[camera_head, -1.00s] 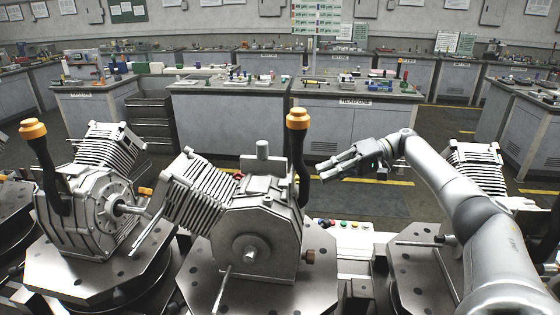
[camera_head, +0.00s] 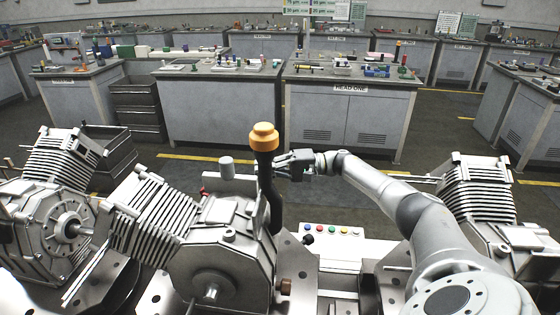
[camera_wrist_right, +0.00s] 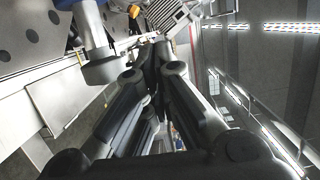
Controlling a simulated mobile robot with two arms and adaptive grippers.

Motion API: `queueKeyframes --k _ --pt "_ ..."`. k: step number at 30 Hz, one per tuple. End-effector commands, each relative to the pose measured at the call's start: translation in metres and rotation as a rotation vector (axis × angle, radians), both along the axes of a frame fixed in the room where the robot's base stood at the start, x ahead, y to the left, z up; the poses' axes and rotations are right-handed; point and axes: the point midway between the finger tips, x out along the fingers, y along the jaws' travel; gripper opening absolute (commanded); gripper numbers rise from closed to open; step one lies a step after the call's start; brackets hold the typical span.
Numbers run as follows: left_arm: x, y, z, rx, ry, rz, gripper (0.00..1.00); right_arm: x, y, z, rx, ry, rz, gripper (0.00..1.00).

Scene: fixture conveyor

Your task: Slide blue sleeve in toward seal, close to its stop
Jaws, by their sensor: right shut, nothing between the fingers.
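My right gripper (camera_head: 284,164) is shut and empty, pointing left, just right of the dark upright lever with the orange cap (camera_head: 264,137). Its fingertips overlap the lever's edge; I cannot tell whether they touch it. In the right wrist view the dark fingers (camera_wrist_right: 157,62) converge, with nothing seen between them. The middle grey finned machine (camera_head: 225,247) stands in front of the gripper. No blue sleeve or seal can be clearly made out in the head view. A small blue patch (camera_wrist_right: 64,4) shows at the top left edge of the wrist view; I cannot tell what it is.
A panel with coloured buttons (camera_head: 340,231) lies right of the machine. Other finned machines stand at left (camera_head: 62,222) and right (camera_head: 478,190). A grey workbench (camera_head: 345,112) stands behind, across open floor. A grey rounded cylinder (camera_wrist_right: 102,68) is close to the fingers in the wrist view.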

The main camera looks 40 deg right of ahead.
Motion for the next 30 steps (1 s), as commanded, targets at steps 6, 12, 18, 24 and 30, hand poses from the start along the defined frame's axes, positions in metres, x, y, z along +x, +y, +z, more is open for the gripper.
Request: queueKeyframes --k 6,12,18,24,30 --pt "0.004 -0.018 0.024 -0.021 -0.007 0.002 0.4 0.005 0.028 0.003 0.0 0.003 0.001 0.0" --pt "0.011 -0.023 0.037 -0.028 -0.018 -0.003 0.4 -0.006 0.041 0.002 0.0 0.002 0.002 0.0" --pt "0.01 -0.019 0.043 -0.024 -0.017 -0.003 0.4 -0.012 0.048 0.001 0.0 0.0 0.001 0.0" --pt "0.009 -0.014 0.042 -0.018 -0.014 -0.003 0.4 -0.013 0.049 0.0 -0.001 -0.001 0.0 0.0" --pt "0.008 -0.013 0.042 -0.016 -0.012 0.0 0.4 -0.013 0.049 0.0 -0.001 -0.001 0.0 0.0"
